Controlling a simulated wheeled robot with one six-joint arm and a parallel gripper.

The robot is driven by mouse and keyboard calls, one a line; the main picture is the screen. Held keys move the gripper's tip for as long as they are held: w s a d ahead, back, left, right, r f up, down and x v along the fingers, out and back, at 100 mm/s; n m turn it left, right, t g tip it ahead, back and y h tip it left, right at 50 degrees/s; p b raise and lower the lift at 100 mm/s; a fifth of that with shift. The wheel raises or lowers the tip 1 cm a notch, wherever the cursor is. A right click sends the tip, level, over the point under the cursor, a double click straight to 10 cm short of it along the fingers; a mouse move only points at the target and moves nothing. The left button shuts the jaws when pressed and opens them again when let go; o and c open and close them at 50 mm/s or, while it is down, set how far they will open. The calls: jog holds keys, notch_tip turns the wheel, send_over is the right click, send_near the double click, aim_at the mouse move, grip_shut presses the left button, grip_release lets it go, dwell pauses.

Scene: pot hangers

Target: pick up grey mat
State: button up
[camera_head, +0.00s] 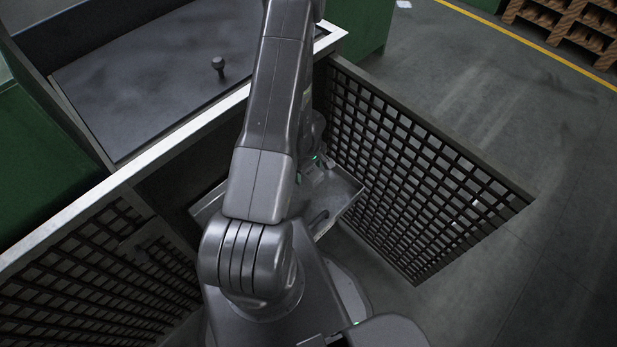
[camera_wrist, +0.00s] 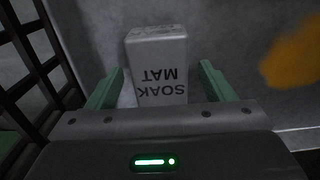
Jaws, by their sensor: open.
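A grey-white block (camera_wrist: 156,60) marked "SOAK MAT", with the lettering upside down, stands in the middle of the wrist view. My gripper (camera_wrist: 162,74) has its two green fingers spread, one on each side of the block. The block's lower end is hidden by the gripper body. In the head view my arm hides the gripper, and the block does not show.
In the head view a dark mesh door (camera_head: 420,170) stands open at the right, and another mesh panel (camera_head: 100,270) is at the lower left. A dark worktop (camera_head: 150,80) with a small knob (camera_head: 218,66) lies behind. An orange blurred thing (camera_wrist: 293,58) is right of the block.

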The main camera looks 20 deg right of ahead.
jog(key=shift+f, duration=0.2)
jog(key=c, duration=1)
jog(key=shift+c, duration=0.2)
